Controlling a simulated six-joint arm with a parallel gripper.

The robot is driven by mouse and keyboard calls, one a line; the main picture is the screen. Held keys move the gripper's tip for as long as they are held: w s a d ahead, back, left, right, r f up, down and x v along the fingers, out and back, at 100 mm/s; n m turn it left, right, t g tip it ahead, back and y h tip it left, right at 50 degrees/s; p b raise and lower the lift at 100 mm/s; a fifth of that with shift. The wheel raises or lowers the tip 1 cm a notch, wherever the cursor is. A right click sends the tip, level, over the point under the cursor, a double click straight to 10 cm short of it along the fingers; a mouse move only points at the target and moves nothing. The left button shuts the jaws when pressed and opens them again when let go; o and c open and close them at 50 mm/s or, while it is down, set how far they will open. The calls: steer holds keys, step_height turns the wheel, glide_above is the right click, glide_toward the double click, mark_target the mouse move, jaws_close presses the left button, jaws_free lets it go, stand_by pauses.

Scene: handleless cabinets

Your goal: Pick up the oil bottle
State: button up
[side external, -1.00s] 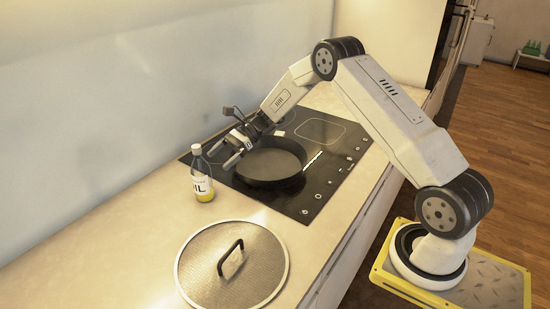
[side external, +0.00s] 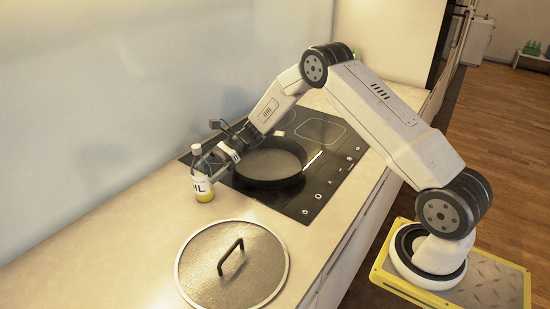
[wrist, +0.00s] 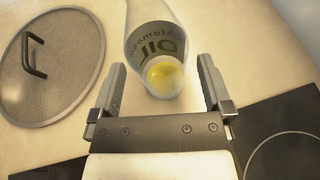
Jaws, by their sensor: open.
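In the wrist view the two fingers (wrist: 160,78) stand apart, one on each side of the bottle's near end, with gaps visible. One finger partly covers the bottle in the side view.
A dark pan (side external: 270,165) sits on the black cooktop (side external: 318,195) under and right of my gripper. A round mesh lid (side external: 215,285) with a black handle lies on the counter in front. The wall (side external: 120,110) is close behind the bottle. The counter (side external: 120,235) left of the lid is clear.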

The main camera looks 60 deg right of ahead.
steer(key=shift+x, duration=1.45)
steer(key=c, duration=1.3)
steer(key=shift+c, duration=0.2)
steer(key=shift+r, duration=0.1)
